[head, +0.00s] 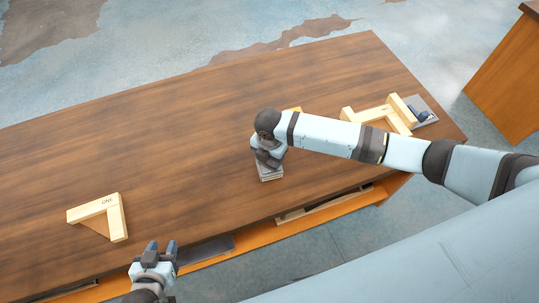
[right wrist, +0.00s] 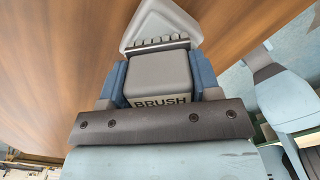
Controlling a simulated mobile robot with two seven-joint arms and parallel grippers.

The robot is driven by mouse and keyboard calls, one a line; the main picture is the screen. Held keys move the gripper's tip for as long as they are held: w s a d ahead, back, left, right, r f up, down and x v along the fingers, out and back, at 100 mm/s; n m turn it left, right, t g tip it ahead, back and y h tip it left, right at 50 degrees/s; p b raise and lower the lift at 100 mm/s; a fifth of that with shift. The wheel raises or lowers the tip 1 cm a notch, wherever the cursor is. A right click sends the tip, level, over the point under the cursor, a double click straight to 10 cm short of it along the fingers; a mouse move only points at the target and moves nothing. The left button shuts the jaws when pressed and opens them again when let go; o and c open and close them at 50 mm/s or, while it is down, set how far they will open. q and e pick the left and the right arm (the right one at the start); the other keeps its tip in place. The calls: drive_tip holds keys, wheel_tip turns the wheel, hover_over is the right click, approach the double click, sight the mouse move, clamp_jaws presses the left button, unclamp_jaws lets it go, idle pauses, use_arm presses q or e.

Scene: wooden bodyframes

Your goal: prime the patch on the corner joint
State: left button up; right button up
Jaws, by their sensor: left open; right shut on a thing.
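My right gripper (right wrist: 158,85) is shut on a grey block marked BRUSH (right wrist: 158,78), with a row of bristles along its far edge. A pale grey piece (right wrist: 160,18) lies just beyond the bristles; I cannot tell if they touch. In the head view my right gripper (head: 267,160) points down over the table's middle, with a grey item (head: 270,174) under it. My left gripper (head: 161,248) is open and empty at the front edge. A pale wooden corner joint marked ONE (head: 118,222) lies at left. Another wooden frame (head: 378,113) lies at right, partly behind my right arm. I cannot make out a patch.
The brown wooden table (head: 190,140) has clear room between the left joint and my right gripper. A grey plate with a dark blue item (head: 420,115) sits by the right frame. A yellow bit (head: 293,109) shows behind my right wrist. An orange shelf (head: 270,238) runs below the front edge.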

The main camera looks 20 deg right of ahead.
wheel_tip(320, 180, up, 5)
drive_tip(key=p, duration=0.4)
drive_tip(key=shift+f+p, duration=0.1)
drive_tip(key=shift+p, duration=0.3)
drive_tip(key=shift+r, duration=1.05)
drive_tip(key=shift+w+d+r+m, duration=0.1)
drive_tip(key=shift+d+r+m, duration=0.05)
drive_tip(key=shift+r+m, duration=0.35)
drive_tip(key=d+r+m, duration=0.4)
drive_tip(key=r+m, duration=0.5)
drive_tip(key=m, duration=0.3)
drive_tip(key=s+d+r+m, duration=0.1)
drive_tip(key=d+r+m, duration=0.4)
drive_tip(key=r+m, duration=0.5)
drive_tip(key=shift+s+d+r+m, duration=0.2)
drive_tip(key=shift+s+d+m, duration=0.1)
drive_tip(key=shift+m, duration=1.4)
